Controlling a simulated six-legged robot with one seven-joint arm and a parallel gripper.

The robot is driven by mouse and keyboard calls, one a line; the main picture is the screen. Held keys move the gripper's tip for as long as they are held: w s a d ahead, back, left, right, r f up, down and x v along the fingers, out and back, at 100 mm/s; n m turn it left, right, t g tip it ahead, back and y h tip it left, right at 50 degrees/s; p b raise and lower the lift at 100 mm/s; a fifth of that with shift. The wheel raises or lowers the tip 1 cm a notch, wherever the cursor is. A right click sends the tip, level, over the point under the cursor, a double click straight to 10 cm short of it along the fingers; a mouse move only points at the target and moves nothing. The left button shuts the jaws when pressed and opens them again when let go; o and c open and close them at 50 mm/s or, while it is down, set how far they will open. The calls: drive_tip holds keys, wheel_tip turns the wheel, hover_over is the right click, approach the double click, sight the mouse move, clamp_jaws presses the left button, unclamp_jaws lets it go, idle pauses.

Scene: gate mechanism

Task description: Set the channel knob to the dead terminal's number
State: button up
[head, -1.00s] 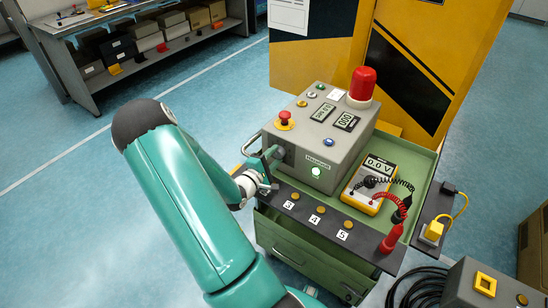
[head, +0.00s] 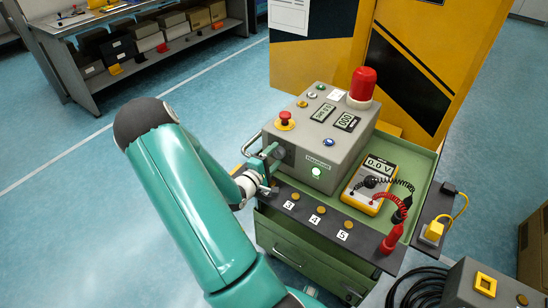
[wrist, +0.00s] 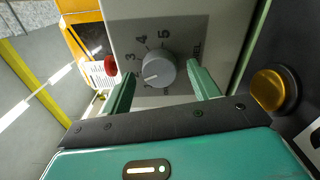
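The channel knob (wrist: 158,70) is a grey round dial on the grey control box (head: 318,137). In the wrist view it lies between the fingers of my open gripper (wrist: 163,82), with gaps on both sides. Its white mark points to the lower left; the numbers 3, 4 and 5 show around it, and my left finger hides part of the scale. In the head view my gripper (head: 268,163) is at the box's left face. Brass terminals (head: 321,210) labelled 3, 4 and 5 line the dark front strip. The yellow meter (head: 371,188) reads 0.0 V.
A red probe (head: 391,240) stands at the strip's right end, with a coiled red lead above it. A red emergency button (head: 285,119) and a red beacon (head: 363,84) are on the box. A brass terminal (wrist: 272,90) shows close to my gripper's right.

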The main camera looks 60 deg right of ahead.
drive_tip(key=w+a, duration=0.2)
drive_tip(key=a, duration=1.1)
drive_tip(key=shift+a, duration=0.3)
drive_tip(key=shift+w, duration=0.1)
